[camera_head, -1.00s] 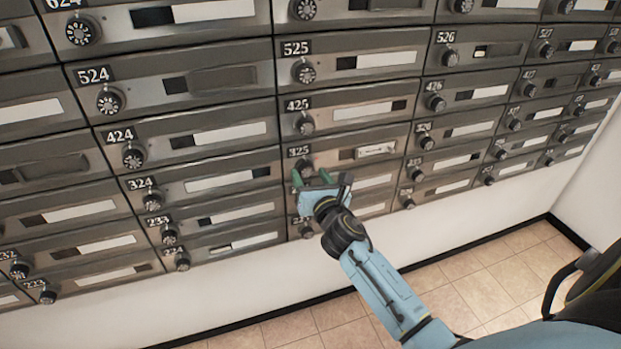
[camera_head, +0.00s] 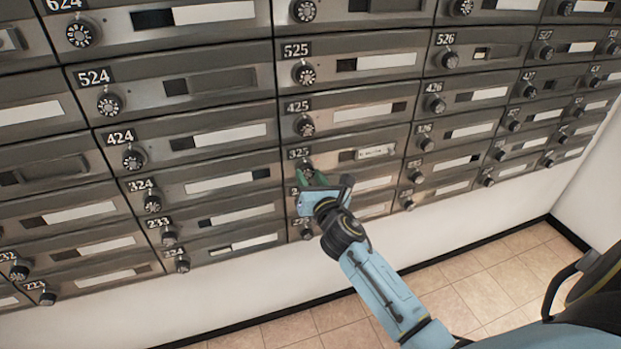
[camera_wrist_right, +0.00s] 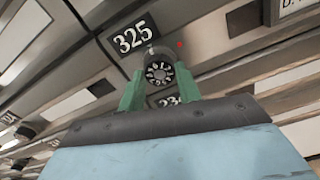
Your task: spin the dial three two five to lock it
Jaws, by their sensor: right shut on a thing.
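The mailbox marked 325 (camera_head: 340,156) is in the middle column in the head view, with a dark dial (camera_head: 306,170) below its number plate. In the right wrist view the 325 plate (camera_wrist_right: 132,37) is above and left of the numbered dial (camera_wrist_right: 159,73). My right gripper (camera_head: 313,178) is at this dial, its green fingers on either side of it. In the right wrist view the right gripper (camera_wrist_right: 158,88) is shut on the dial. The dial's exact setting is too small to read. My left gripper is not in view.
Other mailboxes with dials surround it, such as 425 (camera_head: 298,106) above and 324 (camera_head: 141,184) to the left. A small red mark (camera_wrist_right: 180,44) shows beside the dial in the wrist view. Tiled floor (camera_head: 470,280) below is clear.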

